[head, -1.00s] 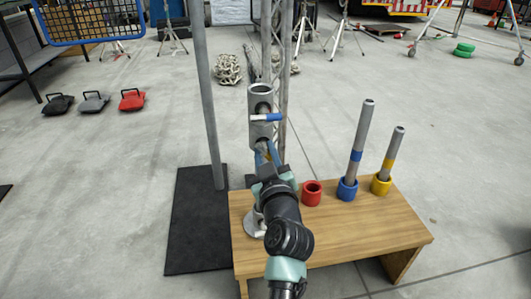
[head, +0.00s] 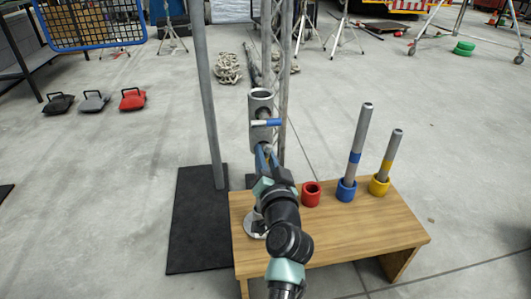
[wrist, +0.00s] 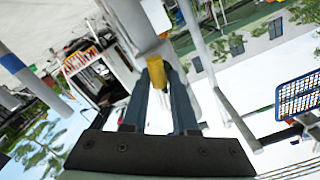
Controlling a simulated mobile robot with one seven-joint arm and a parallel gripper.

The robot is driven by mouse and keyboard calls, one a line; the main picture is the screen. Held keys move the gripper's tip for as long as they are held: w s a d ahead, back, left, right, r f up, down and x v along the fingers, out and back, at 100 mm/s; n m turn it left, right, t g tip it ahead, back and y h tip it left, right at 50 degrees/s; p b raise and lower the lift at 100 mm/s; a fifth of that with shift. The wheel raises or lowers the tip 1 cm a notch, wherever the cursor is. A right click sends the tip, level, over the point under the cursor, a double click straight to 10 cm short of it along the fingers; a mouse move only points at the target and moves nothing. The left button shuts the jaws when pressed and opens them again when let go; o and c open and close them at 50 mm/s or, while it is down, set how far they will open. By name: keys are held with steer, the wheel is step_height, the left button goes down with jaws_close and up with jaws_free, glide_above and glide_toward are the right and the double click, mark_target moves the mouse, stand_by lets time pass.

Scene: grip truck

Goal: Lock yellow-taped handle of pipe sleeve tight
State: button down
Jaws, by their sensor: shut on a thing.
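The pipe sleeve (head: 257,103) is a grey upright tube on a stand at the left end of the wooden bench. A handle with blue and white tape (head: 266,122) sticks out near its top. The yellow-taped handle (wrist: 156,72) shows between my fingers in the wrist view; in the head view my arm hides it. My gripper (wrist: 158,98) is shut on this handle, one finger on each side. In the head view my gripper (head: 265,160) is against the lower part of the sleeve, below the blue-taped handle.
The wooden bench (head: 350,232) holds an empty red cup (head: 311,194), a blue cup (head: 346,190) with a blue-banded pipe, and a yellow cup (head: 379,185) with a yellow-banded pipe. A grey pole (head: 206,100) rises from a black mat (head: 195,240) on the left.

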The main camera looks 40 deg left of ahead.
steer(key=m+p, duration=0.1)
steer(key=m, duration=0.2)
steer(key=shift+m, duration=0.4)
steer(key=m+p, duration=0.1)
steer(key=m, duration=0.3)
steer(key=shift+r+p, duration=0.1)
steer(key=shift+p, duration=0.25)
steer(key=m+p, duration=0.1)
steer(key=m, duration=0.3)
steer(key=shift+m, duration=0.4)
steer(key=shift+m+p, duration=0.75)
steer(key=shift+m, duration=0.75)
steer(key=c, duration=0.6)
jaws_free()
